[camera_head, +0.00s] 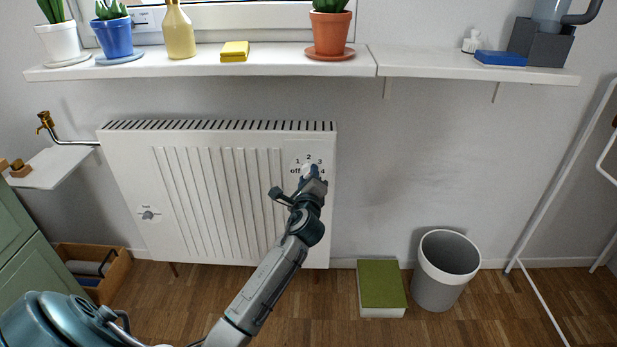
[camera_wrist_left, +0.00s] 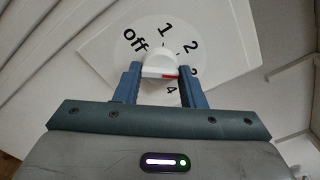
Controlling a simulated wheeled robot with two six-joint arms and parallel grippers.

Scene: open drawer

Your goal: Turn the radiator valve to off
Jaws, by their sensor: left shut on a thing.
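The white radiator (camera_head: 125,170) stands against the wall under the sill. Its valve is a white knob (camera_wrist_left: 159,62) on a round dial marked off, 1, 2, 3 and 4 at the radiator's upper right. My left gripper (camera_head: 311,177) reaches up to the dial and covers most of the knob in the head view. In the left wrist view the gripper (camera_wrist_left: 159,72) is shut on the knob, one blue finger on each side. A short red mark shows on the knob's near right side, toward the 3 and 4; its exact setting is unclear. My right gripper is out of view.
A sill (camera_head: 205,68) with potted plants, a yellow vase (camera_head: 179,32) and a yellow sponge (camera_head: 235,49) runs above the radiator. A green book (camera_head: 380,284) and grey bin (camera_head: 436,283) stand on the floor.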

